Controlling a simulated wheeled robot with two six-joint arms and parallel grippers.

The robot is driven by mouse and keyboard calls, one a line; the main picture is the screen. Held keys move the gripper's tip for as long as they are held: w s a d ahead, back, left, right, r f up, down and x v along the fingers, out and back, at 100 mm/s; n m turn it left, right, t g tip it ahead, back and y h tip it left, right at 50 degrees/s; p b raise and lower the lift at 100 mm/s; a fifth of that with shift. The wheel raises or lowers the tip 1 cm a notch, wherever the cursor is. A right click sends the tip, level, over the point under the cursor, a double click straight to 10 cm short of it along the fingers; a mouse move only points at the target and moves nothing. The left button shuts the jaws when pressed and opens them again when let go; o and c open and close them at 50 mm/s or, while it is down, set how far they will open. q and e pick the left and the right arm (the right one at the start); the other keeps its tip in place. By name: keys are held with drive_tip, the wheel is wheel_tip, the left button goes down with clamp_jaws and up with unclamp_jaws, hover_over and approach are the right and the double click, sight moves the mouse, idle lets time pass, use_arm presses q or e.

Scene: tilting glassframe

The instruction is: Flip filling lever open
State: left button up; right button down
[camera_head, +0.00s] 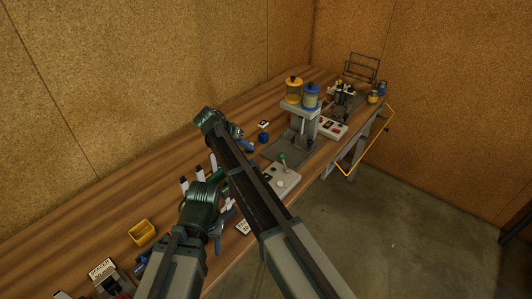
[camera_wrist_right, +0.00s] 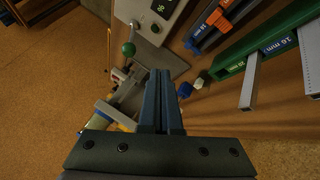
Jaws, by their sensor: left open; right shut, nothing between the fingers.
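A lever with a green ball knob (camera_head: 283,156) stands at a light grey control box (camera_head: 285,180) near the bench's front edge. The knob also shows in the right wrist view (camera_wrist_right: 128,48), left of my fingers and apart from them. Behind it is a grey filling stand (camera_head: 300,110) with a yellow canister (camera_head: 293,91) and a blue canister (camera_head: 310,97). My right gripper (camera_head: 248,146) is shut and empty, left of the lever; its blue fingers are together in the right wrist view (camera_wrist_right: 163,100). My left gripper (camera_head: 223,222) is open, low at the left, partly hidden by its wrist.
A yellow bin (camera_head: 142,232) and small parts lie at the left. In the right wrist view, a green size-marked holder (camera_wrist_right: 260,50) stands at the right. A second button panel (camera_head: 332,127) sits by the stand. My right forearm crosses the bench's middle and hides part of it.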

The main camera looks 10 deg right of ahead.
use_arm(q)
wheel_tip(320, 180, down, 8)
drive_tip(key=b, duration=0.7)
drive_tip(key=shift+b, duration=0.3)
drive_tip(key=shift+r+p, duration=0.4)
drive_tip(key=shift+r, duration=0.05)
use_arm(e)
drive_tip(key=d+f, duration=0.4)
drive_tip(key=d, duration=0.1)
drive_tip(key=w+d+f, duration=0.1)
drive_tip(key=d+f, duration=0.2)
drive_tip(key=shift+d, duration=0.15)
drive_tip(key=shift+s+d, duration=0.1)
drive_tip(key=shift+d, duration=0.5)
use_arm(q)
drive_tip(key=shift+r, duration=0.1)
